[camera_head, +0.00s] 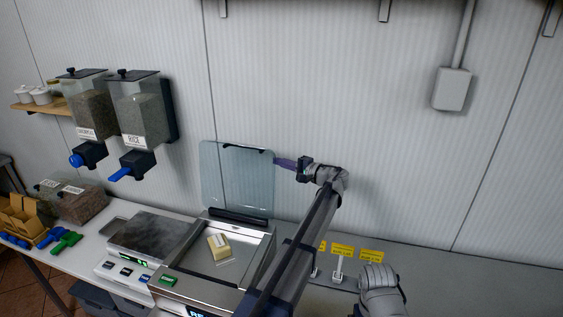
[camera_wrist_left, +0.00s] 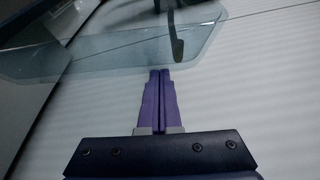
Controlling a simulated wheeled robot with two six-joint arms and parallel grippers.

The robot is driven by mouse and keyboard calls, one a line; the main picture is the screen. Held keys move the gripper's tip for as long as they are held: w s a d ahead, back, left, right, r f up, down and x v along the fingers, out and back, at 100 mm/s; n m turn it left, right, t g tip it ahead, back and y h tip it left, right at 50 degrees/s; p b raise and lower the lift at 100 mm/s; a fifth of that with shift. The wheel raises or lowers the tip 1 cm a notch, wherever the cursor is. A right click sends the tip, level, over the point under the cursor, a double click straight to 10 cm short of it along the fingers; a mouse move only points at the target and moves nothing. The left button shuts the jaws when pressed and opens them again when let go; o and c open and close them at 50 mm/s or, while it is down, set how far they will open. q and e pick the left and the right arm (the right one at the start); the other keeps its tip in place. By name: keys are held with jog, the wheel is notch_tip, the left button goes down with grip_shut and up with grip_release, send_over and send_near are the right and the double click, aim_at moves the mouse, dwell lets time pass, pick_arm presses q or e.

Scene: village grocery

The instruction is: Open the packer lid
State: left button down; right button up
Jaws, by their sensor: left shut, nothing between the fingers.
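The packer (camera_head: 262,262) is a steel machine on the counter with a pale wrapped block (camera_head: 218,247) in its tray. Its clear lid (camera_head: 237,182) stands raised, nearly upright, at the back of the packer, with a dark handle (camera_head: 245,147) along its top edge. My left gripper (camera_head: 275,160) has its purple fingers shut and empty at the lid's upper right edge. In the left wrist view the closed fingertips (camera_wrist_left: 160,72) overlap the edge of the lid (camera_wrist_left: 110,61); I cannot tell whether they touch.
A scale (camera_head: 150,235) stands left of the packer. Two dispensers (camera_head: 143,110) hang on the wall above it. Yellow price tags (camera_head: 343,251) stand right of my left arm. Scoops (camera_head: 66,241) and bins lie at the far left.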

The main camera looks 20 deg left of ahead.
pick_arm(q)
jog(key=s, duration=0.2)
jog(key=s+r+n, duration=0.1)
jog(key=s, duration=0.2)
jog(key=s+r+n, duration=0.1)
jog(key=s, duration=0.1)
jog(key=shift+s+d+y, duration=0.2)
jog(key=shift+s+y, duration=0.1)
